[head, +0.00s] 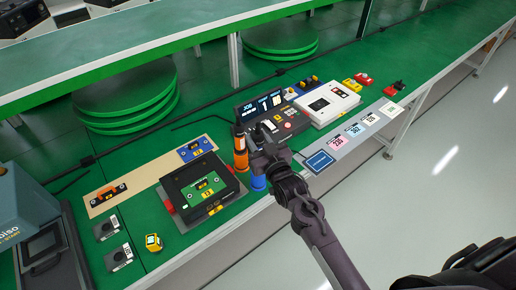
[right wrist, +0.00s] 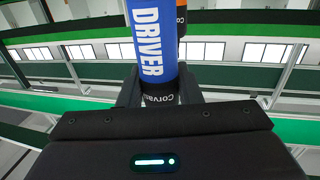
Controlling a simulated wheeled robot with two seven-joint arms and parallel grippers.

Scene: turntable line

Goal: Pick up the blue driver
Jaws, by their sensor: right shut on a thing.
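The blue driver (head: 258,183) stands near the front edge of the green bench, mostly hidden behind my right gripper (head: 262,163). In the right wrist view the blue driver (right wrist: 152,45) is upright, with white "DRIVER" lettering and a black band below. My right gripper (right wrist: 158,92) is shut on it, with a finger on each side. I cannot tell whether its foot touches the bench. An orange driver (head: 240,150) stands just left of it, and a bit of orange (right wrist: 182,20) shows behind the blue one. My left gripper is not in view.
A black fixture with a green plate (head: 205,192) lies close on the left. A control panel (head: 272,118) and a white case (head: 327,103) stand behind and to the right. A blue card (head: 319,161) lies on the grey strip to the right. Open floor is beyond the front edge.

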